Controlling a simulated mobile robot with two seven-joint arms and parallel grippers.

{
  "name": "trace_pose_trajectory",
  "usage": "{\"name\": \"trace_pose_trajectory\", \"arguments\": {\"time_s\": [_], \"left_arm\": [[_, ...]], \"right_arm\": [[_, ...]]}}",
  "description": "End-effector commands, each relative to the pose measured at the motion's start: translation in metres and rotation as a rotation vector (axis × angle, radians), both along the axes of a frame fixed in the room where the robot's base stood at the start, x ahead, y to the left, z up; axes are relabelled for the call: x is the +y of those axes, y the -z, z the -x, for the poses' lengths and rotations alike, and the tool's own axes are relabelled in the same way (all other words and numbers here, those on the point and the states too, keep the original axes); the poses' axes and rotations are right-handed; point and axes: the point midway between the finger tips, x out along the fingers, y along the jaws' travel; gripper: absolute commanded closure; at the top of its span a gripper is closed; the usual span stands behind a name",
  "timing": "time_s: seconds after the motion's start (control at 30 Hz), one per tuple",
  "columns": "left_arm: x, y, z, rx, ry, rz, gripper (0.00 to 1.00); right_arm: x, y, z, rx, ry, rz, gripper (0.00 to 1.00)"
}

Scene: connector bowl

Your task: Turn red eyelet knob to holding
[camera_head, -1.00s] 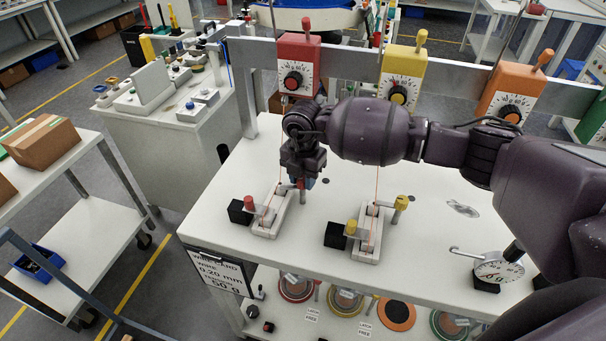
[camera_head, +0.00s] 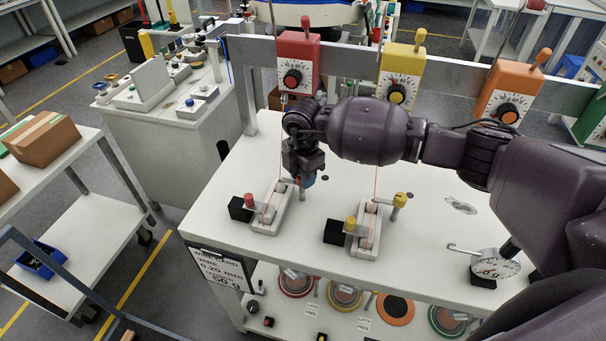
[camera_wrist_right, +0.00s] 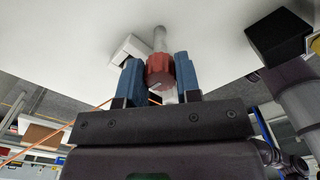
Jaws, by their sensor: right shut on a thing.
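The red eyelet knob (camera_wrist_right: 160,71) is a fluted red cap on a pale metal post. In the wrist view it sits between the blue fingertips of my right gripper (camera_wrist_right: 158,78), which is shut on it. In the head view my right gripper (camera_head: 303,179) points down at the right side of the red wire station (camera_head: 271,212), and its fingers largely hide the knob. Which position the knob is turned to cannot be read. My left gripper is not in view.
A red-tipped lever (camera_head: 249,201) and black block (camera_head: 240,209) stand left of the red station. The yellow station (camera_head: 366,235) with its yellow knob (camera_head: 400,199) stands to the right. The red tensioner box (camera_head: 299,57) hangs on the rail behind. A round gauge (camera_head: 497,265) lies at right.

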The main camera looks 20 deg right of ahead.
Motion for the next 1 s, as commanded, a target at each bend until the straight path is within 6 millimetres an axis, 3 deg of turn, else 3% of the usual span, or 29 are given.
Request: {"name": "trace_pose_trajectory", "arguments": {"time_s": [0.17, 0.2, 0.33, 0.73, 1.0], "left_arm": [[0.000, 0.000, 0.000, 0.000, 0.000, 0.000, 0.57], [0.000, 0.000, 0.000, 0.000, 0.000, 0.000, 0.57], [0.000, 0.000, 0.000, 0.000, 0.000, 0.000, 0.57], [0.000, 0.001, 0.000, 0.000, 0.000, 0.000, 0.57], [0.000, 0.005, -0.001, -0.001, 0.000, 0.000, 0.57]], "right_arm": [[0.000, -0.001, 0.000, -0.001, 0.001, 0.000, 0.92], [0.000, -0.001, 0.000, -0.001, 0.001, 0.000, 0.64], [0.000, 0.000, 0.000, -0.001, 0.001, 0.000, 0.44], [0.000, -0.007, -0.001, -0.002, 0.000, 0.000, 0.43], [0.000, -0.051, -0.001, -0.004, -0.001, -0.001, 0.43]]}}
